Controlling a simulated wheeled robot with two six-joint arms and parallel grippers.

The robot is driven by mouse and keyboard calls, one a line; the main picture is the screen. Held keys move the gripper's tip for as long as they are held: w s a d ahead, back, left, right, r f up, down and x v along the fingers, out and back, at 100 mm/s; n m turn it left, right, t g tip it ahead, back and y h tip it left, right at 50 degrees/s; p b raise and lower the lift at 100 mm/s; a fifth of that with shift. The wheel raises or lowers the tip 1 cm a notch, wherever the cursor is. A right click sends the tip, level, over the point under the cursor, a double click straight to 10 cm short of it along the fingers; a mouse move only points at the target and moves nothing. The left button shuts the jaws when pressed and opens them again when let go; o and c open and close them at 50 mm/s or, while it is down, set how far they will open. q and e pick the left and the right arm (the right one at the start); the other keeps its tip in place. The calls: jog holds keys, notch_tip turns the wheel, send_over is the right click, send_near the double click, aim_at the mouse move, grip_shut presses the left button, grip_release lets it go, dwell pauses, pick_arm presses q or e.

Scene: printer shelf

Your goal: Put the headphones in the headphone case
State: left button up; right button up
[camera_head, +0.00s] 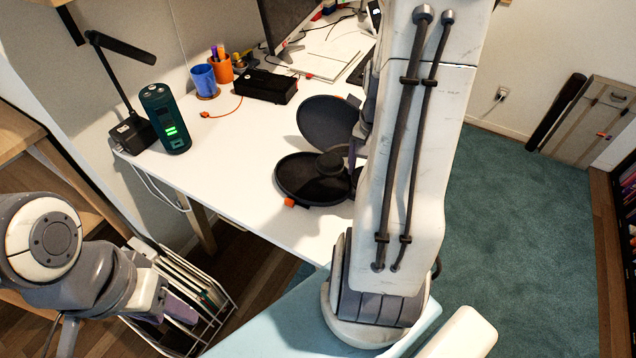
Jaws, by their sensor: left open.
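The headphone case (290,178) lies open on the white desk, a dark round clamshell with its lid (325,118) raised at the back and an orange tab at the front. A black rounded piece (328,164) is in the case's base; it may be part of the headphones, but I cannot tell. My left gripper (180,308) is open and empty at the lower left, over a wire rack and well away from the case. My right arm stands in front of the case's right side. Part of my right gripper (358,138) shows beside the case; its fingertips are mostly hidden.
The desk (235,150) is clear left of the case. Behind are a black box (265,87), blue cup (204,80), orange cup (220,70), green-lit speaker (165,118) and lamp (125,48). A wire rack (200,290) stands on the floor.

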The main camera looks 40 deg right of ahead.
send_over(325, 191)
notch_tip(325, 191, down, 6)
jog(key=shift+f, duration=2.1)
jog(key=shift+f, duration=0.15)
jog(key=o, duration=1.3)
